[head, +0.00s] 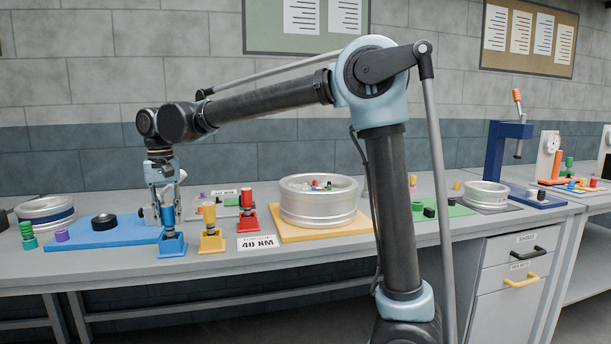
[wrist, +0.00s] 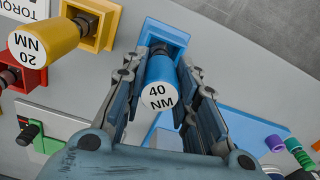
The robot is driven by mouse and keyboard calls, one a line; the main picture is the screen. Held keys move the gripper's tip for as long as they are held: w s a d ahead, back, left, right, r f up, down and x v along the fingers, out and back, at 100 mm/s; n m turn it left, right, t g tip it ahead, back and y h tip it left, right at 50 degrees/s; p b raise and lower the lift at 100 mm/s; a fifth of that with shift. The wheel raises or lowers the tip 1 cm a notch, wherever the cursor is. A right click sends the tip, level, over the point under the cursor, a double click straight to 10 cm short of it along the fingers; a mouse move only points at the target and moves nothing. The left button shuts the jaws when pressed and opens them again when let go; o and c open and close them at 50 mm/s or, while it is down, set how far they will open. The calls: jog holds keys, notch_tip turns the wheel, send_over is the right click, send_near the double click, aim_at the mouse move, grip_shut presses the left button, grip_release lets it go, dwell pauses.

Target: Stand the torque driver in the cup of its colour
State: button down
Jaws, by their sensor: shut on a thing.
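A blue torque driver (head: 168,216), marked 40 NM on its end in the wrist view (wrist: 160,82), is upright. My gripper (head: 166,204) is shut on it, with a finger on each side of the handle in the wrist view (wrist: 164,98). The blue cup (head: 172,245) is directly below, and the driver's lower end is at its mouth. In the wrist view the handle hides most of the inside of the blue cup (wrist: 167,32), so I cannot tell how deep the driver sits.
To the right, a yellow driver (head: 209,213) stands in a yellow cup (head: 212,243), and a red driver (head: 247,200) in a red cup (head: 248,222). A blue mat (head: 110,236) lies left. A metal wheel (head: 318,205) sits on a yellow board (head: 320,231) beyond the sign.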

jog(key=c, duration=1.2)
grip_release()
